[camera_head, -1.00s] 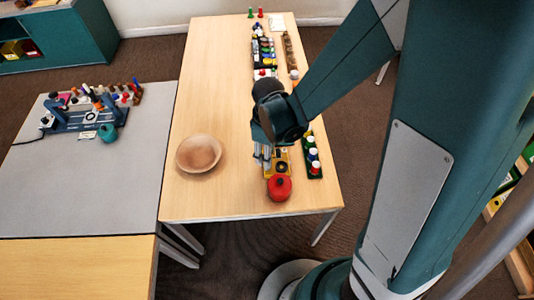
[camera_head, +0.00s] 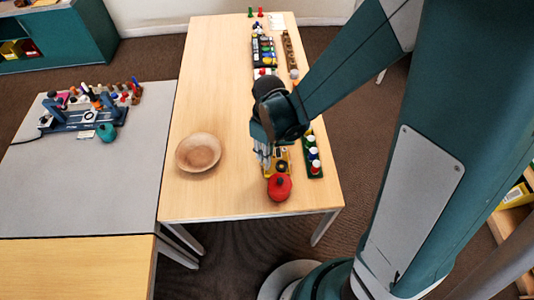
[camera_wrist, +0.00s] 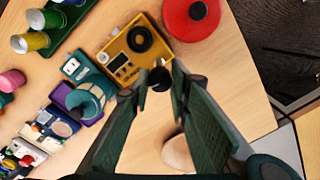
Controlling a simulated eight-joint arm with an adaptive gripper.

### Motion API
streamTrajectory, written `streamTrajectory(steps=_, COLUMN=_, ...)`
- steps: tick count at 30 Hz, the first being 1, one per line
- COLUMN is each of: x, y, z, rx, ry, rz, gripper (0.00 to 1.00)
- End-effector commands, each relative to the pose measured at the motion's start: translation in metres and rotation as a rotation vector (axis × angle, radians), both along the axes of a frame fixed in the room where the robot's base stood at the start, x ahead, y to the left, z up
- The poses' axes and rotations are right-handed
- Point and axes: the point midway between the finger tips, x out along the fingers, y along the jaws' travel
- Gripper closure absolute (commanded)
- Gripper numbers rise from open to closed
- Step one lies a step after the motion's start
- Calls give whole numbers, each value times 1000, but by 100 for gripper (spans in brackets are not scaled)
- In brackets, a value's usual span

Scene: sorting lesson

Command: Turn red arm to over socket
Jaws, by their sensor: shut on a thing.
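A yellow block (camera_wrist: 133,46) with a dark round socket (camera_wrist: 140,39) lies on the table; it also shows in the head view (camera_head: 285,158). My gripper (camera_wrist: 160,72) is beside the block's edge, its two fingers closed about a small black round knob (camera_wrist: 160,80). In the head view my gripper (camera_head: 263,158) is at the block's left side, near the table's front. The knob is apart from the socket in the wrist picture. I cannot make out a red arm; whatever joins the knob to the block is hidden or too small to tell.
A round red pot (camera_head: 279,188) with a dark knob stands close to the block. A green rack (camera_head: 314,152) of coloured pegs is to the right, and a wooden bowl (camera_head: 198,152) to the left. Several more sets line the table beyond. The table's middle left is clear.

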Motion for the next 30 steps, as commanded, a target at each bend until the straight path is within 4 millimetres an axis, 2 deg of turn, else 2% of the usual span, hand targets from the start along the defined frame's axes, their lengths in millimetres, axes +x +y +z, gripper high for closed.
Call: streamTrajectory(steps=30, x=-1, y=1, z=-1, rx=2, ry=-1, rz=-947, gripper=93)
